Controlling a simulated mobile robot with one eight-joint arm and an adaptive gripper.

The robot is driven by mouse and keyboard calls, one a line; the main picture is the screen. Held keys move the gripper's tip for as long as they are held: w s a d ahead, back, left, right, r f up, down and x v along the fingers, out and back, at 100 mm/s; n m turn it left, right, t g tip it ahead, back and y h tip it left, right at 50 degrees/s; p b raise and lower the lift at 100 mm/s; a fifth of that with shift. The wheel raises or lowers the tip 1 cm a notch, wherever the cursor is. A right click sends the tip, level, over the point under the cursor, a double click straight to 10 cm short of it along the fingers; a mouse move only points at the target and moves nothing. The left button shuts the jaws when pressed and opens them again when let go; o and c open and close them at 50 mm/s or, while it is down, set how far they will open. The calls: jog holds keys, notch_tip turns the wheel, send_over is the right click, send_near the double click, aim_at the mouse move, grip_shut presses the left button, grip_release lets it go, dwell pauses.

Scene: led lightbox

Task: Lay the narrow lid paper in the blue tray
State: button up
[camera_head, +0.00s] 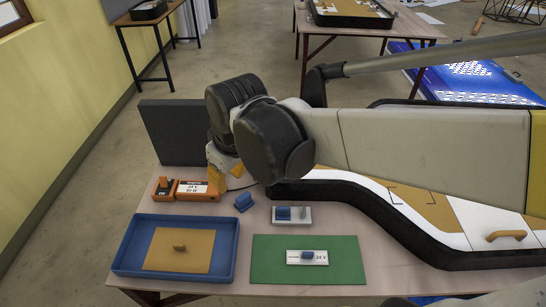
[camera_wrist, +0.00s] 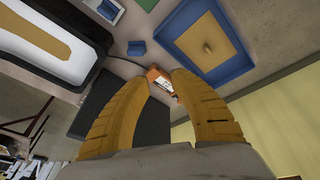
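The blue tray (camera_head: 118,262) stands at the front left of the table. A flat tan-brown sheet (camera_head: 208,262) with a small brown knob lies in it; it looks like the lid paper, but I cannot tell if it is the narrow one. The wrist view shows the tray (camera_wrist: 237,66) and sheet (camera_wrist: 192,52) at the upper right. My gripper (camera_head: 229,168) is behind the tray, over the table's back left part. In the wrist view my gripper (camera_wrist: 160,80) has its yellow fingers apart, with nothing between them.
An orange power unit (camera_head: 196,190) sits just beyond the fingers, before a dark upright panel (camera_head: 170,132). A blue block (camera_head: 243,202), a grey switch plate (camera_head: 292,215) and a green mat (camera_head: 265,269) with a labelled plate (camera_head: 307,257) lie nearby. The black-edged lightbox (camera_head: 400,229) fills the right.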

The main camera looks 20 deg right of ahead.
jog(key=s+d+r+m+t+h, duration=0.1)
jog(key=s+d+m+t, duration=0.2)
jog(key=s+d+m, duration=0.3)
jog(key=s+d, duration=0.2)
jog(key=d, duration=0.3)
jog(key=shift+s+d+r+t, duration=0.3)
jog(key=shift+r, duration=0.05)
dwell(0.5)
